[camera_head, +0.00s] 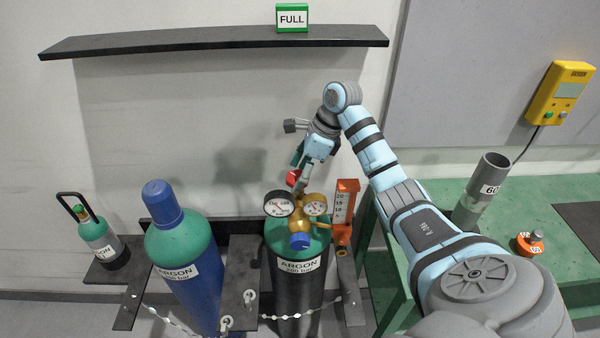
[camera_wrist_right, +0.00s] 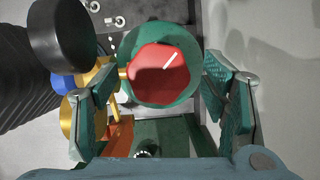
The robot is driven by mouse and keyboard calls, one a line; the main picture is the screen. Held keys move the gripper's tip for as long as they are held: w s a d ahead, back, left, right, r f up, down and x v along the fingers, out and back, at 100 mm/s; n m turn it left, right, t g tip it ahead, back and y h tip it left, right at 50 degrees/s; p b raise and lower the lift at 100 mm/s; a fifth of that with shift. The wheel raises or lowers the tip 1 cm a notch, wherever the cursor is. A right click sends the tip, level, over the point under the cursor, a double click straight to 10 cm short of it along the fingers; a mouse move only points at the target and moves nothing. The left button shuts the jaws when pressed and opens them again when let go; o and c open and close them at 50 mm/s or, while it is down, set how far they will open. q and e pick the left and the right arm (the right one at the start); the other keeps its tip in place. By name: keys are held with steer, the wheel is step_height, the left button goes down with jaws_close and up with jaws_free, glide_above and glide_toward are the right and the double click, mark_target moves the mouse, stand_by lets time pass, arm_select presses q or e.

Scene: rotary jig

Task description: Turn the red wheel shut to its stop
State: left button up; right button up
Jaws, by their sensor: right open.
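The red wheel (camera_head: 292,177) sits on top of the dark argon cylinder with the green shoulder (camera_head: 282,236), behind the brass gauges. In the right wrist view the red wheel (camera_wrist_right: 155,75) is seen from above, with a short white line on its face. My right gripper (camera_head: 301,169) is at the wheel, partly hiding it in the head view. In the right wrist view its two fingers (camera_wrist_right: 162,100) are spread on either side of the wheel, with gaps showing on both sides. My left gripper is not in view.
Two round gauges (camera_head: 279,204) and an orange flowmeter (camera_head: 345,208) crowd the cylinder top. A blue-capped argon cylinder (camera_head: 181,255) stands to the left. A dark shelf (camera_head: 200,40) runs above. A green bench (camera_head: 550,200) is at right.

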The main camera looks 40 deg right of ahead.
steer(key=shift+s, duration=0.1)
steer(key=c, duration=1.1)
steer(key=shift+c, duration=0.2)
steer(key=shift+r+m, duration=0.1)
steer(key=shift+m, duration=0.2)
steer(key=m+t+h+p, duration=0.1)
steer(key=m+p, duration=0.1)
steer(key=m, duration=0.2)
steer(key=shift+s+a, duration=0.1)
steer(key=shift+a, duration=0.05)
steer(key=m+h+p, duration=0.1)
steer(key=m+h, duration=0.1)
steer(key=m, duration=0.2)
steer(key=shift+t+p, duration=0.3)
steer(key=shift+m, duration=0.4)
